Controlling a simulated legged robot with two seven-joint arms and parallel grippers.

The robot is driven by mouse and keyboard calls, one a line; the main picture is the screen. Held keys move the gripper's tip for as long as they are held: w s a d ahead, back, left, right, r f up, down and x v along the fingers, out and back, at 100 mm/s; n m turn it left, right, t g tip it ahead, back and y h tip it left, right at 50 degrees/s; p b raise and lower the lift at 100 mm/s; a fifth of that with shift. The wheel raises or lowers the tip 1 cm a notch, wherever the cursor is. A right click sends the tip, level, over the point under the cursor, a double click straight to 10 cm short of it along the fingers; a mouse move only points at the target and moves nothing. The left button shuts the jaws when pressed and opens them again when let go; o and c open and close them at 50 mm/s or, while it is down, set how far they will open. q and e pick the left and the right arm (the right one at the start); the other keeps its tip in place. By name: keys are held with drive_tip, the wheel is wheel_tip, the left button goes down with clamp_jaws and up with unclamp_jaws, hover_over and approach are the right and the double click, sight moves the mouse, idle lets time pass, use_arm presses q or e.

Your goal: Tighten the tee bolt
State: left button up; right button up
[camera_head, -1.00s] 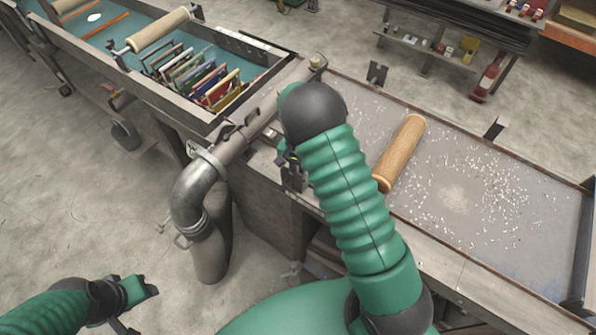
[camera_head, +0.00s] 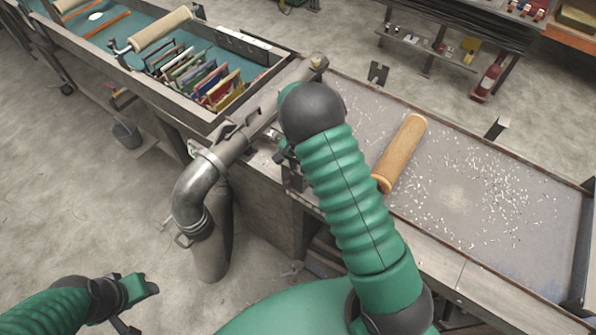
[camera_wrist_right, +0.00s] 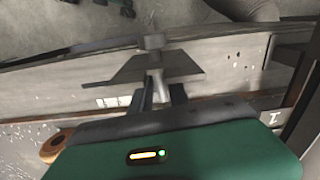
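In the right wrist view, a grey metal rod (camera_wrist_right: 156,86) with a flat, wing-shaped plate (camera_wrist_right: 155,67) lies straight ahead; it looks like the tee bolt. My right gripper (camera_wrist_right: 161,92) has its two dark fingers apart, one on each side of the rod, with a gap showing at the right finger. I cannot tell whether either finger touches it. In the head view my right arm hides most of that spot, beside the grey pipe (camera_head: 226,150) at the table corner. My left gripper (camera_head: 135,305) hangs at the lower left, away from everything, its fingertips unclear.
A tan mesh roller (camera_head: 402,152) lies on the grey tray table (camera_head: 345,105) among scattered white bits. A teal-lined trough (camera_head: 120,62) with several coloured frames (camera_head: 205,82) stands at the upper left. The bent pipe runs down beside the table.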

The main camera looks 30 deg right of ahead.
wheel_tip(320, 180, up, 17)
drive_tip(key=b, duration=0.2)
drive_tip(key=shift+s+f, duration=0.1)
drive_tip(key=shift+f, duration=0.1)
